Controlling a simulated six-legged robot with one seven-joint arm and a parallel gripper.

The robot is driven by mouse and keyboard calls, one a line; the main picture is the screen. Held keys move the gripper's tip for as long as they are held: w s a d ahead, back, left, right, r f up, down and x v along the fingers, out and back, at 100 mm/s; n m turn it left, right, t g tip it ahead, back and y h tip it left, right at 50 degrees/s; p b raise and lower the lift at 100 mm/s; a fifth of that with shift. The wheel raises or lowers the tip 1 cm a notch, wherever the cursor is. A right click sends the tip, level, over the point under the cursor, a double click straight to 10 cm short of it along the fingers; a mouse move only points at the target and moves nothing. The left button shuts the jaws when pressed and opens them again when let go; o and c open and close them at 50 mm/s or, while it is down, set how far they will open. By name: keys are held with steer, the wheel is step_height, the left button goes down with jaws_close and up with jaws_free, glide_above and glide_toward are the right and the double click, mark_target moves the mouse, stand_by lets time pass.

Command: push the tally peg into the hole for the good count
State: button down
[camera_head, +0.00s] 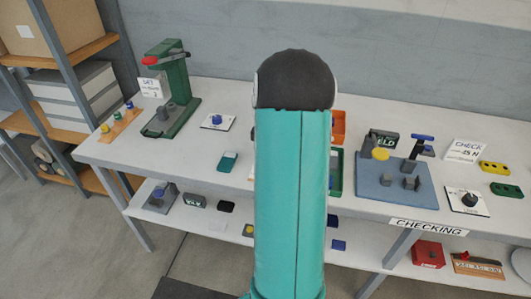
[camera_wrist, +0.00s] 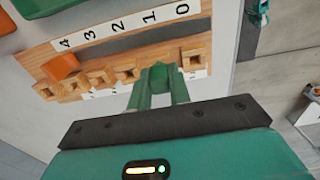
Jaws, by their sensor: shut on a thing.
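The wooden tally board (camera_wrist: 42,74) lies on the white table top in the wrist view. Its upper label strip (camera_wrist: 132,24) reads 4, 3, 2, 1, 0 from left to right. Several square wooden holes run along it. An orange peg (camera_wrist: 62,66) stands near the 4 end. My gripper (camera_wrist: 157,78) is over the lower row, between the rightmost hole (camera_wrist: 193,57) and the hole (camera_wrist: 125,68) to its left. It is shut on a green peg (camera_wrist: 158,72). Whether the peg's tip is inside a hole is hidden. My arm hides the board in the head view.
A green press (camera_head: 172,90) stands at the table's back left. A blue checking plate (camera_head: 397,185) with fixtures is at the right, near a black dial (camera_head: 468,199). A small teal block (camera_head: 228,161) lies left of my arm. The lower shelf holds several items.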

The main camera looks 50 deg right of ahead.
steer(key=shift+f, duration=0.2)
steer(key=c, duration=1.2)
jaws_free()
steer(key=shift+r, duration=0.1)
steer(key=shift+r, duration=2.4)
